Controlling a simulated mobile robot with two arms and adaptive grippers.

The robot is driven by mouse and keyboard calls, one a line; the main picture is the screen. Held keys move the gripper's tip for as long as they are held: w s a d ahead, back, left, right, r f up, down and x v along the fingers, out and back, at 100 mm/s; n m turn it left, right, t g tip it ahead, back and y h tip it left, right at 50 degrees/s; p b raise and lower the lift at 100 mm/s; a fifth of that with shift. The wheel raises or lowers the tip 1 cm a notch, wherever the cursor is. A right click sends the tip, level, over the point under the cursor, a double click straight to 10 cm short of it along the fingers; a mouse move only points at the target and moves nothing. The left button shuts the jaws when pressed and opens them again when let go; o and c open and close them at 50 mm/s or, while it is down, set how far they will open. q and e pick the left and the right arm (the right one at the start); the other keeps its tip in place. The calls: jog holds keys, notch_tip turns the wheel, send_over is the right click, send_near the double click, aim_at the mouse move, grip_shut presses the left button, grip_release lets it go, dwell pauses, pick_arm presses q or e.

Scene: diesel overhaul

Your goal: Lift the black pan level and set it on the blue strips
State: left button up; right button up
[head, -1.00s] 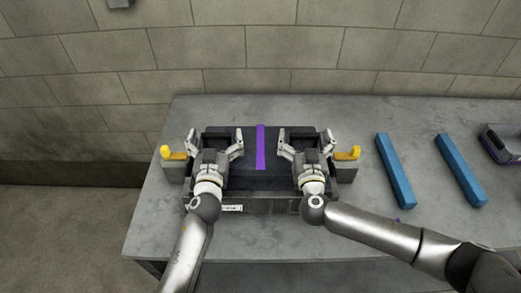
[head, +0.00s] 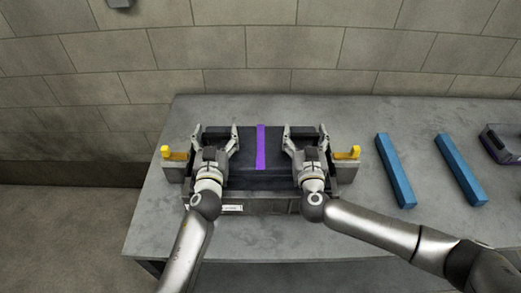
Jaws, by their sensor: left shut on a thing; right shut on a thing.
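The black pan (head: 262,178) sits at the left part of the grey table, in or on a grey frame (head: 262,206). A purple stripe (head: 261,147) runs over its middle. My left gripper (head: 216,143) is shut on the pan's left side. My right gripper (head: 304,142) is shut on its right side. The pan looks about level; whether it is clear of the frame cannot be told. Two blue strips, a nearer-to-pan one (head: 394,170) and a farther one (head: 460,169), lie bare and roughly parallel on the table to the right.
Yellow clamps stand at the frame's left (head: 174,154) and right (head: 346,154) sides. A grey device with a purple part (head: 500,143) lies at the table's right. The table (head: 362,225) is clear between frame and strips. A block wall stands behind.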

pick_arm(q)
jog(key=c, duration=0.5)
pick_arm(e)
jog(key=c, duration=0.5)
